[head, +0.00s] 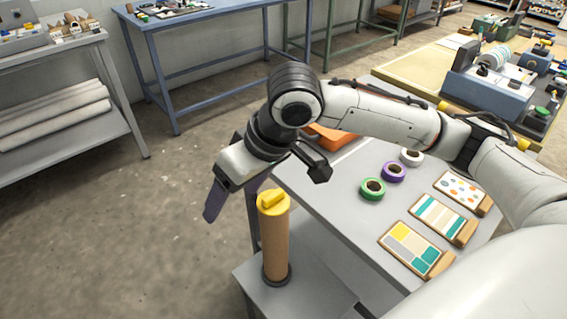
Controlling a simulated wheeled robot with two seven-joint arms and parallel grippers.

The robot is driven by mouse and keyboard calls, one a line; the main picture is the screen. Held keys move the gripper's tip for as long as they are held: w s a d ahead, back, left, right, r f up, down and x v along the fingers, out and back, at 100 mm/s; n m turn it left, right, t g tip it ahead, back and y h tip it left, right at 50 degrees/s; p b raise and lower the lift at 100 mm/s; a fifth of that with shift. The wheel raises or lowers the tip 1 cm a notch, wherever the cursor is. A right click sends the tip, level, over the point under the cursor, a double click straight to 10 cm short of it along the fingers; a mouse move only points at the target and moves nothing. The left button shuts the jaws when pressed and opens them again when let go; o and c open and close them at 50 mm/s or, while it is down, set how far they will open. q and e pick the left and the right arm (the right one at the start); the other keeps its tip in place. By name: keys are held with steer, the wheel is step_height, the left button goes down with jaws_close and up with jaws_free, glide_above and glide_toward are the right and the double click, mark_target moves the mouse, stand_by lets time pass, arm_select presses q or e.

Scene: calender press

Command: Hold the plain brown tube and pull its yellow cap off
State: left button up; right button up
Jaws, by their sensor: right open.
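The plain brown tube (275,243) stands upright in a dark ring on a low grey stand. Its yellow cap (272,202), with a raised bar across the top, sits on its upper end. My right gripper (234,202) is open and empty, just up and left of the cap in the picture. One dark purple finger hangs clear on the left; the other is partly hidden close behind the cap. I cannot tell whether that finger touches the cap. My left gripper is not in view.
The grey stand (310,300) adjoins a grey table (330,215) bearing green (372,189), purple (393,171) and white (411,157) tape rolls and pattern boards (415,248). An orange tray (330,137) lies behind my arm. Open floor (130,230) is at left.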

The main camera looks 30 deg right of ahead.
mark_target(274, 195)
steer(key=s+d+r+m+h, duration=0.2)
steer(key=s+d+r+h, duration=0.1)
steer(key=d+r, duration=0.4)
steer(key=shift+g, duration=0.4)
steer(key=x, duration=0.3)
steer(key=d+b+x, duration=0.1)
steer(key=x, duration=0.7)
steer(key=shift+d+f, duration=0.15)
steer(key=shift+f, duration=0.1)
steer(key=shift+c, duration=0.3)
steer(key=c, duration=1)
steer(key=o, duration=1.1)
steer(key=shift+c, duration=0.2)
steer(key=shift+r, duration=0.1)
steer(key=v, duration=1)
steer(key=shift+p, duration=0.4)
